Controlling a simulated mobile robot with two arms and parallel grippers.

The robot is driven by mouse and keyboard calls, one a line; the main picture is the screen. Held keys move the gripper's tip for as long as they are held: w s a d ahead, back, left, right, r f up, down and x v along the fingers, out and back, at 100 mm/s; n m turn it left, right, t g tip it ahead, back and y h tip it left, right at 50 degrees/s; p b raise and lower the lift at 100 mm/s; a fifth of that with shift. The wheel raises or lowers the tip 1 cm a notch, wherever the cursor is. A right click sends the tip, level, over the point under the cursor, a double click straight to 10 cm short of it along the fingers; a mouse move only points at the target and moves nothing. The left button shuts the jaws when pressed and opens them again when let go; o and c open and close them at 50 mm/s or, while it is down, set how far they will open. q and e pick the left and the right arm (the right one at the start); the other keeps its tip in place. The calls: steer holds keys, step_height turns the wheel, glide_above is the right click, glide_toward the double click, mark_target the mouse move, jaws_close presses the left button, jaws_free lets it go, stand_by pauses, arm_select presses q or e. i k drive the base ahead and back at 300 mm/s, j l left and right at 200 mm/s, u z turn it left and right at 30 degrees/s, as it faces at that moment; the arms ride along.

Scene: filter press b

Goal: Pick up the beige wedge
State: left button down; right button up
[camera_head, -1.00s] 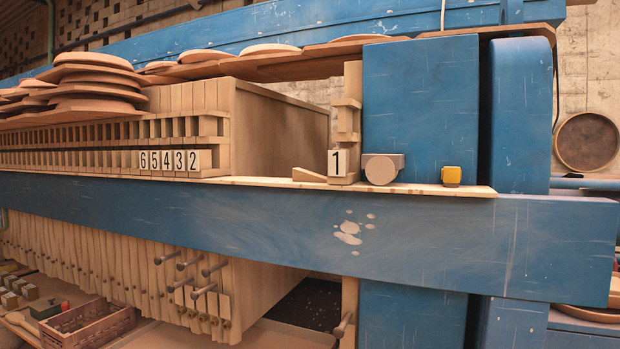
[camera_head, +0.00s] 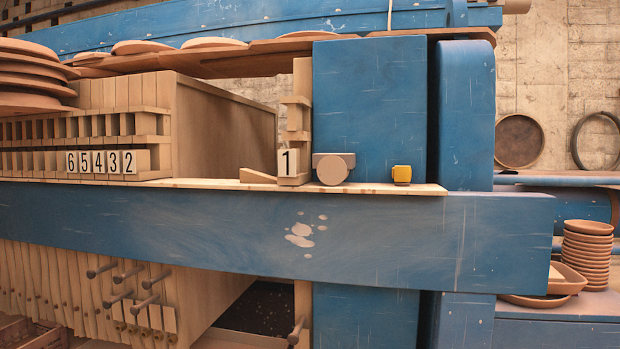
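The beige wedge (camera_head: 257,176) lies on the thin wooden ledge (camera_head: 210,184) on top of the blue beam. It is just left of the block marked 1 (camera_head: 288,163), and its slope falls toward the right. Nothing covers it from the front. Neither of my grippers is in view.
Right of the 1 block stand a brown round-faced block (camera_head: 333,170) and a small yellow block (camera_head: 402,175). The blue beam (camera_head: 390,235) runs across the front. Number blocks (camera_head: 100,162) sit to the left. Wooden pegs (camera_head: 145,305) stick out below. Stacked bowls (camera_head: 587,250) stand at right.

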mark_target(247, 176)
steer(key=i+j+z, duration=0.15)
steer(key=j+z, duration=0.3)
steer(key=j, duration=0.65)
steer(key=j+z, duration=0.5)
steer(key=j, duration=0.65)
